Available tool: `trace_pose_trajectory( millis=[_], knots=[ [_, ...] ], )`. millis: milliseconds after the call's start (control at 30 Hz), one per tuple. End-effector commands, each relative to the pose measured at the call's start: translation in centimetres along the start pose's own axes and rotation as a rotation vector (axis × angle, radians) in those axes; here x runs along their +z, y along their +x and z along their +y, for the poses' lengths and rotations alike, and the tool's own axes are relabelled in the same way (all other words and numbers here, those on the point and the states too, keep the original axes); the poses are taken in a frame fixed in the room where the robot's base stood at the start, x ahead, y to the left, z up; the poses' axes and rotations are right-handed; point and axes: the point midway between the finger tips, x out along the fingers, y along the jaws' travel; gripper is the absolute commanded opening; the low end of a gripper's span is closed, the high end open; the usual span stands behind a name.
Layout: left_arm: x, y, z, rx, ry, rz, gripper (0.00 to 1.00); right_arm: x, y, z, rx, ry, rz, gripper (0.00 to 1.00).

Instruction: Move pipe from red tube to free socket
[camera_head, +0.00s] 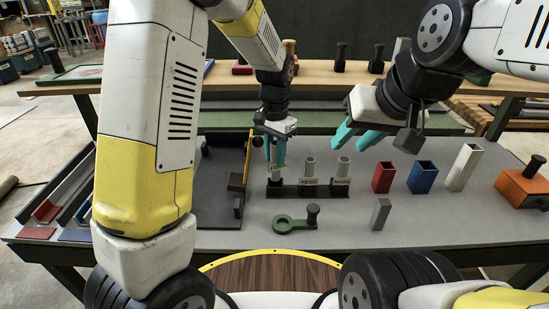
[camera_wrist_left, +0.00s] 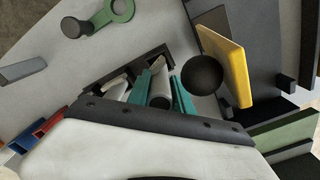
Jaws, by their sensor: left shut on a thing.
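My left gripper (camera_head: 277,150) is shut on a pale pipe (camera_head: 279,158) and points down over the left end of the black socket rack (camera_head: 328,191). The pipe stands roughly upright at the left socket; I cannot tell whether its lower end is seated. In the left wrist view the pipe (camera_wrist_left: 160,88) shows between the teal fingers (camera_wrist_left: 160,80). Two grey pipes (camera_head: 309,168) (camera_head: 343,167) stand upright in the rack's other places, with small labels. The red tube (camera_head: 383,178) stands to the right, its inside mostly hidden. My right gripper (camera_head: 358,138) is open and empty, above and behind the rack.
A blue tube (camera_head: 422,178), a white tube (camera_head: 465,168) and a short grey tube (camera_head: 380,214) stand right. A green ring-ended piece (camera_head: 291,222) lies in front. A dark fixture with a yellow plate (camera_head: 248,160) stands close left of my left gripper. An orange box (camera_head: 522,187) stands far right.

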Motion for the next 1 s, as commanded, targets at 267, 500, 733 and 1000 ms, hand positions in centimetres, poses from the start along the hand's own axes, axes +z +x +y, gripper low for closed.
trace_pose_trajectory(
  millis=[267, 500, 733, 1000],
  knots=[
    [0.1, 3.1, 0.0, 0.001, 0.000, -0.004, 0.00, 0.0, 0.0, 0.0, 0.000, 0.000, 0.000, 0.36],
    [0.0, 5.4, 0.0, 0.000, -0.001, 0.000, 0.00, 0.0, 0.0, 0.0, 0.000, 0.000, 0.000, 0.36],
    [0.0, 5.4, 0.0, 0.000, 0.000, 0.001, 0.00, 0.0, 0.0, 0.0, 0.000, 0.000, 0.000, 0.36],
    [0.0, 5.7, 0.0, 0.000, 0.000, 0.001, 0.48, 0.0, 0.0, 0.0, 0.000, 0.000, 0.000, 0.36]
  ],
)
